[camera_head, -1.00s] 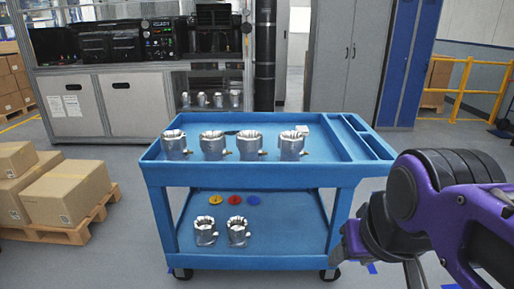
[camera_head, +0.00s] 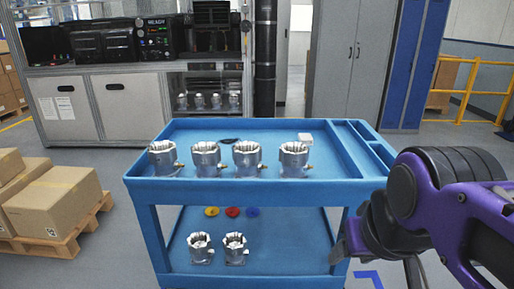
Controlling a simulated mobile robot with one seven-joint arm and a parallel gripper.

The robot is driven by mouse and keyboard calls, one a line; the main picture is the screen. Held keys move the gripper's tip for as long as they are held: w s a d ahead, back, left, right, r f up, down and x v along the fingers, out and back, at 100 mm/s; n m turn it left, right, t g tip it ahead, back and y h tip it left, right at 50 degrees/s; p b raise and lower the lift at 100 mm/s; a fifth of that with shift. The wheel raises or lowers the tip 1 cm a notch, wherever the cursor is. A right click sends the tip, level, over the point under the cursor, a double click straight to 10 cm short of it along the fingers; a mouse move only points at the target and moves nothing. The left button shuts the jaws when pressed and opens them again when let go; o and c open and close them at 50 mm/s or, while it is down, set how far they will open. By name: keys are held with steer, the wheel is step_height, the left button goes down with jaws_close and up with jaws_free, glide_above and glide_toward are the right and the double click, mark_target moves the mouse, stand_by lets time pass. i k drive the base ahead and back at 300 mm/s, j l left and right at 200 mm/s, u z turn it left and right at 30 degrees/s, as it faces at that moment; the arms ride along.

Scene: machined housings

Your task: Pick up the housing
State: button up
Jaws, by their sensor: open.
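Several silver machined housings stand upright in a row on the top tray of a blue cart (camera_head: 240,191). They are the far left housing (camera_head: 163,158), the second housing (camera_head: 206,159), the third housing (camera_head: 247,158) and the right housing (camera_head: 294,160). Each has a small brass-coloured fitting on its right side. Two more housings stand on the lower shelf, a left one (camera_head: 200,247) and a right one (camera_head: 235,248). My gripper (camera_head: 338,252) is at the lower right, beside the cart's right front leg, apart from all the housings. It is open and empty; its fingers show only partly.
A small white block (camera_head: 305,139) and a dark flat item (camera_head: 231,141) lie behind the row. Boxes on a pallet (camera_head: 62,239) stand left. A workbench (camera_head: 105,105) with more housings stands behind.

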mark_target(246, 156)
steer(key=i+u, duration=0.15)
steer(key=i, duration=0.35)
steer(key=i+l+u, duration=0.1)
steer(key=i, duration=0.4)
steer(key=l, duration=0.1)
